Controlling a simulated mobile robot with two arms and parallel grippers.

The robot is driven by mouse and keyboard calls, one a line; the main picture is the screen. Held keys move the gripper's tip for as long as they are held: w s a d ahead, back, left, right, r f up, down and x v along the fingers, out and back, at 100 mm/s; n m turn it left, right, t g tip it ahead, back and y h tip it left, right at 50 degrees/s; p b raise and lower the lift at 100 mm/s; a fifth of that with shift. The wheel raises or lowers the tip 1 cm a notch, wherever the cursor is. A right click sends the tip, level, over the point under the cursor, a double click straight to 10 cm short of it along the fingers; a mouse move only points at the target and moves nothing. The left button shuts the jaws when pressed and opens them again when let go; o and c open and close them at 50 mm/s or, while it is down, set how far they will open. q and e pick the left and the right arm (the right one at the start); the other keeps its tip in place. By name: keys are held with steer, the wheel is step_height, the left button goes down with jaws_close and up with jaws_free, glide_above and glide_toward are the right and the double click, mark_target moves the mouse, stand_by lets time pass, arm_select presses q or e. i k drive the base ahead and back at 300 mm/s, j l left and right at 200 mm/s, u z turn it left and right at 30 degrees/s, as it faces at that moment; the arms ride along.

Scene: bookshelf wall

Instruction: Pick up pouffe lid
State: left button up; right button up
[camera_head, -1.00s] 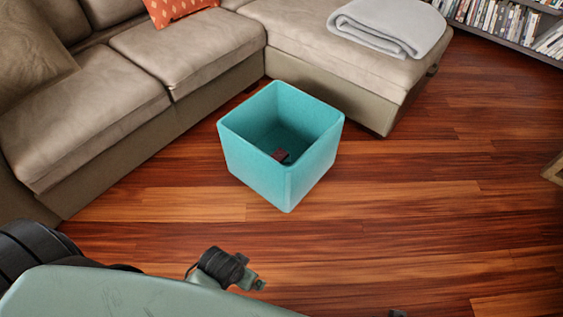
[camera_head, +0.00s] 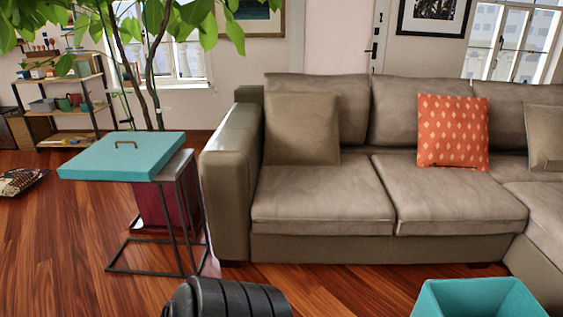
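The open teal pouffe (camera_head: 470,300) shows at the bottom right, cut off by the frame edge. A black part of my arm (camera_head: 228,298) shows at the bottom centre. Neither gripper's fingers are in view.
The beige sofa (camera_head: 322,208) stands right of the side table, with an orange cushion (camera_head: 452,132) on it. A leafy plant (camera_head: 150,60) and shelves (camera_head: 68,108) stand behind. The wood floor (camera_head: 50,250) left of and before the table is clear.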

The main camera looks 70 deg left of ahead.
mark_target(128, 156)
steer(key=u, duration=3.4)
